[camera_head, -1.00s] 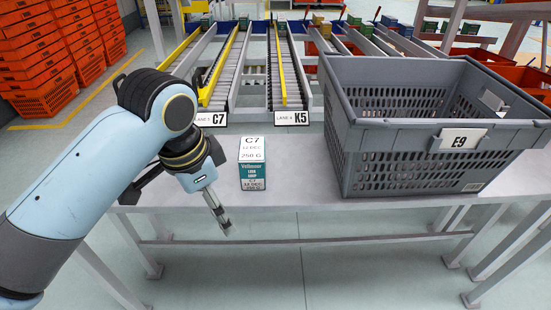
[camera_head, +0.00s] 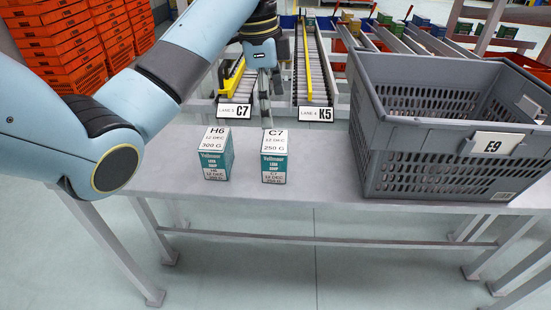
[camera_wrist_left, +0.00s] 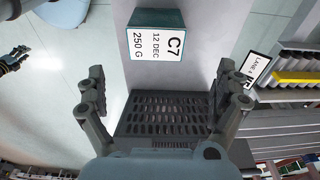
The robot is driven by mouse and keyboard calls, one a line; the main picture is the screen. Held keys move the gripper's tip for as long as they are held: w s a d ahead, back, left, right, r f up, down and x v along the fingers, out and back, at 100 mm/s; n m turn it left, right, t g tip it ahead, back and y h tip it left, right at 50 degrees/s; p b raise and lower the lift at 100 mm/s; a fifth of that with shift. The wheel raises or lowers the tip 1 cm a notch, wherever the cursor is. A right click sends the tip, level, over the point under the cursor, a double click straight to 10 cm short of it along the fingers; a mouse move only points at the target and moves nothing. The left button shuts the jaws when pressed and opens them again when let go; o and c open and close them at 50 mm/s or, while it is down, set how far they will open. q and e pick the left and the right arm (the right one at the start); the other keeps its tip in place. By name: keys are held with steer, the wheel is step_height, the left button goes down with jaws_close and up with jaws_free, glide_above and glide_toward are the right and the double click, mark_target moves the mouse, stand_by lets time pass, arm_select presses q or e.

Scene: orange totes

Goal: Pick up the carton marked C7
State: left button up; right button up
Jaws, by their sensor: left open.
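The carton marked C7 (camera_head: 274,157) stands upright on the grey table, with a white top and a teal and white front. In the left wrist view its labelled top (camera_wrist_left: 157,45) lies just beyond the space between my fingers. My left gripper (camera_head: 264,95) is beyond the carton in the head view, near the table's far edge, partly hidden by its own wrist. In the wrist view the left gripper (camera_wrist_left: 161,72) is open and empty, its fingers apart from the carton. A dark gripper-like part, seemingly my right gripper (camera_wrist_left: 14,60), shows at the left edge; its jaws are unclear.
A similar carton marked H6 (camera_head: 217,155) stands left of C7. A grey crate marked E9 (camera_head: 440,162) stands to the right. Roller lanes with C7 (camera_head: 240,111) and K5 (camera_head: 323,114) signs lie beyond the table. The table in front of the cartons is clear.

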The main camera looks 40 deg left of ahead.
mark_target(275, 140)
arm_select(q)
steer(key=f+b, duration=0.2)
steer(key=f, duration=0.1)
steer(key=f+b, duration=0.2)
steer(key=shift+w+d+f, duration=0.1)
steer(key=shift+d, duration=0.2)
steer(key=f, duration=0.3)
steer(key=f+b, duration=0.1)
steer(key=shift+d+f, duration=0.3)
steer(key=shift+f, duration=0.05)
steer(key=shift+c, duration=1.2)
steer(key=c, duration=1)
